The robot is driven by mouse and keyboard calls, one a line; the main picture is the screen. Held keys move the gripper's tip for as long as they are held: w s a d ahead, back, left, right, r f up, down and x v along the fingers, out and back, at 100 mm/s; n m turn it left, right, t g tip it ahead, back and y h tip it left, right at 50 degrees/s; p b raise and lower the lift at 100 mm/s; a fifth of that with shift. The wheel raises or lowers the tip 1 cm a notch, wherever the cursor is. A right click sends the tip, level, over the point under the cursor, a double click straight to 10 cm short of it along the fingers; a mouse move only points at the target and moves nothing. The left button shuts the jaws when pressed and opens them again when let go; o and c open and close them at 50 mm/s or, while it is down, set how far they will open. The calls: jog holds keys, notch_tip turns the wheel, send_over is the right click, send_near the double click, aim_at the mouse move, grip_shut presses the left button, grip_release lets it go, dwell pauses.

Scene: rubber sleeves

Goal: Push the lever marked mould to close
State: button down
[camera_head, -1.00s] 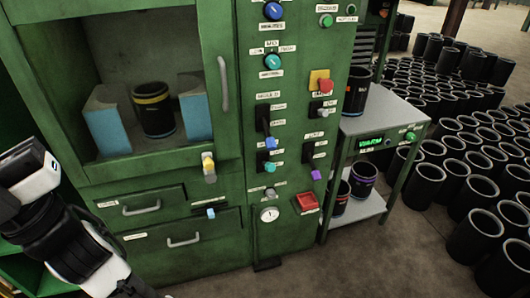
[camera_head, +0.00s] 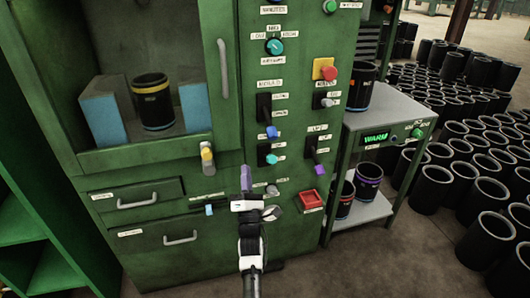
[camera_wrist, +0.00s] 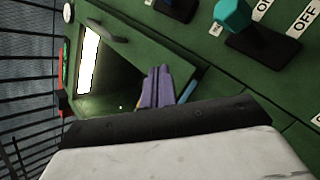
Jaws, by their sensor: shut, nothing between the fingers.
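The lever under the mould label (camera_head: 271,85) is a black plate (camera_head: 264,106) with a blue knob (camera_head: 271,131) on the green panel. The knob hangs at the lower end of the plate. The small labels beside it are too blurred to read surely. My gripper (camera_head: 246,178) is below and a little left of this knob, in front of the lower panel and apart from the knob. Its purple fingers are together and empty; they also show in the wrist view (camera_wrist: 155,88).
A teal-knobbed switch (camera_head: 271,159) sits just below the mould lever, and appears close in the wrist view (camera_wrist: 232,15) beside an OFF label. A purple-knobbed lever (camera_head: 319,170) is to the right. A yellow-knobbed handle (camera_head: 207,155) and the cabinet's door handle (camera_head: 223,68) are left.

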jog(key=shift+n+h, duration=0.5)
jog(key=shift+h, duration=0.2)
jog(key=d+f, duration=0.2)
jog(key=f, duration=0.1)
jog(key=shift+w+d+f, duration=0.15)
jog(key=shift+d+f, duration=0.15)
jog(key=shift+d, duration=0.1)
jog(key=p, duration=0.4)
send_near(268, 122)
jog(key=w+a+f, duration=0.2)
jog(key=w+a, duration=0.2)
jog(key=shift+s+d+r+p, duration=0.25)
jog(key=shift+d+r+p, duration=0.45)
jog(key=shift+d+r, duration=0.45)
